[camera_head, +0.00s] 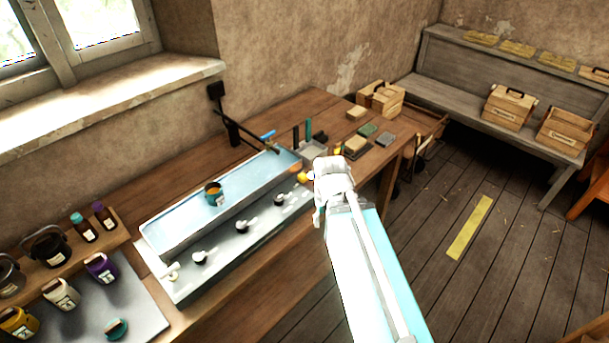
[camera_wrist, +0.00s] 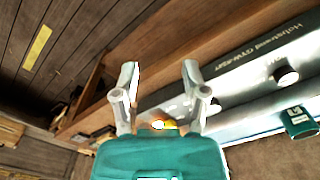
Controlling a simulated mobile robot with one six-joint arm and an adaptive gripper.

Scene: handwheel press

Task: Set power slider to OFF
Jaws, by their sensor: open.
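A long grey-blue machine (camera_head: 165,232) lies on the workbench, with several black-and-white knobs along its front. It also shows in the wrist view (camera_wrist: 235,88), with lettering on its front and a dark knob (camera_wrist: 286,75). A small yellow part (camera_head: 302,176) sits at the machine's right end, just left of my gripper (camera_head: 330,180). A yellow part also shows in the wrist view (camera_wrist: 164,125), between the finger bases. I cannot tell whether it is the power slider; no OFF marking is readable. My gripper (camera_wrist: 160,72) is open, with nothing between its fingertips.
An orange-and-teal pot (camera_head: 213,194) stands on the machine's top. Small blocks (camera_head: 355,145) and a wooden box (camera_head: 381,98) sit at the bench's far end. Bottles and jars (camera_head: 60,293) stand at the left. The floor at the right (camera_head: 500,250) is mostly clear.

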